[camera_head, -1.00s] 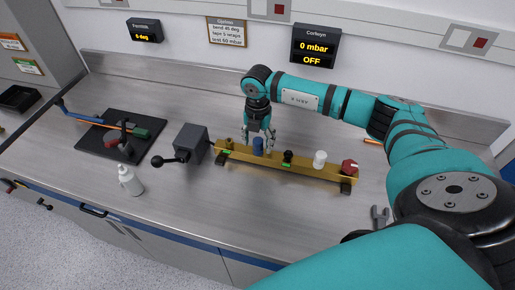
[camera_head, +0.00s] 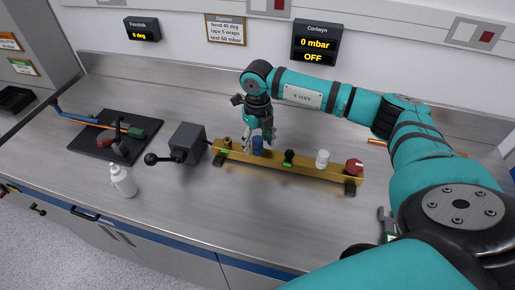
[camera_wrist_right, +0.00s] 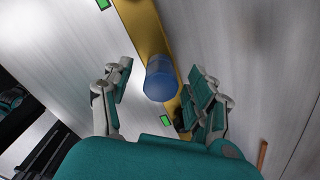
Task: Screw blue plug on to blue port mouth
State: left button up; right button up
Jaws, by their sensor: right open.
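The blue plug (camera_head: 257,144) stands upright on the yellow bar (camera_head: 310,172). In the right wrist view the blue plug (camera_wrist_right: 161,80) shows as a translucent blue cylinder between my fingers. The port mouth under it is hidden. My right gripper (camera_head: 262,138) is above and around the plug. In the right wrist view my right gripper (camera_wrist_right: 158,95) has its fingers spread, with a gap on each side of the plug. My left gripper is not in view.
On the bar stand a brass fitting (camera_head: 227,142), a black fitting (camera_head: 289,157), a white plug (camera_head: 322,158) and a red knob (camera_head: 354,166). A grey box (camera_head: 188,143) with a black-knobbed lever adjoins the bar's left end. A white bottle (camera_head: 123,181) stands front left.

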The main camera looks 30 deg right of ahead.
jog(key=shift+n, duration=0.8)
jog(key=shift+n, duration=0.3)
jog(key=n+b, duration=0.1)
jog(key=n, duration=0.1)
jog(key=n+b, duration=0.2)
jog(key=shift+f+n, duration=0.2)
jog(key=shift+n, duration=0.1)
jog(key=n+b, duration=0.1)
jog(key=n, duration=0.2)
jog(key=shift+r+n, duration=0.25)
jog(key=shift+n, duration=0.75)
jog(key=shift+c, duration=0.2)
